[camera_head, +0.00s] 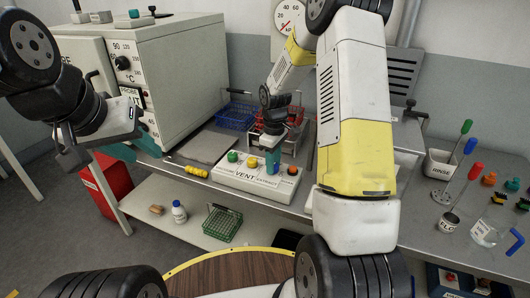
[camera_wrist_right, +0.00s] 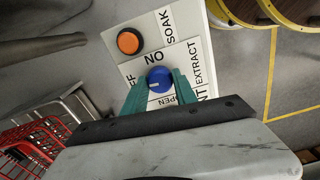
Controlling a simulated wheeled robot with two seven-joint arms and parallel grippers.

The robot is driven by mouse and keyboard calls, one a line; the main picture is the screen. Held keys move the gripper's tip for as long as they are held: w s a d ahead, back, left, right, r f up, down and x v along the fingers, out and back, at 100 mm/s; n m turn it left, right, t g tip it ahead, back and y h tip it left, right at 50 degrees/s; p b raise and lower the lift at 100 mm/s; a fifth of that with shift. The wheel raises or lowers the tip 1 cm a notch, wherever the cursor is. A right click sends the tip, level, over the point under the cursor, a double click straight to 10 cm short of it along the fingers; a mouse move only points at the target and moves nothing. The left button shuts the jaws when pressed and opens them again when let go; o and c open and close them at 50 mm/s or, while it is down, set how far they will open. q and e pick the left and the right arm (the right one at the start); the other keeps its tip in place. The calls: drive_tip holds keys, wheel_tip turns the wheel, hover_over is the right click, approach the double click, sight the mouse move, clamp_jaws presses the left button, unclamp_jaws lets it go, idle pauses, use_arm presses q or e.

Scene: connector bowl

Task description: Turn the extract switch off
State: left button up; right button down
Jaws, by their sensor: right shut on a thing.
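A white control box (camera_head: 232,174) with VENT and EXTRACT labels sits on the metal bench. Its extract switch, a round blue knob (camera_wrist_right: 158,78), shows in the right wrist view beside ON, OFF and EXTRACT lettering. A pale pointer mark on the knob faces roughly left in that view, but its exact setting is hard to read. My right gripper (camera_head: 272,160) is down over the box; its teal fingers (camera_wrist_right: 160,88) are closed on both sides of the blue knob. My left gripper (camera_head: 110,153) is open and empty, left of the bench, with its teal fingers apart.
An orange button (camera_wrist_right: 129,41) is close to the knob, by the SOAK label. Blue (camera_head: 237,115) and red (camera_head: 294,116) wire baskets stand behind the box. A large oven (camera_head: 160,65) stands at the back left.

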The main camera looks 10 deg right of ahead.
drive_tip(key=shift+n, duration=0.5)
drive_tip(key=c, duration=1)
unclamp_jaws()
wheel_tip(320, 180, up, 8)
drive_tip(key=shift+f, duration=0.25)
drive_tip(key=shift+r, duration=0.15)
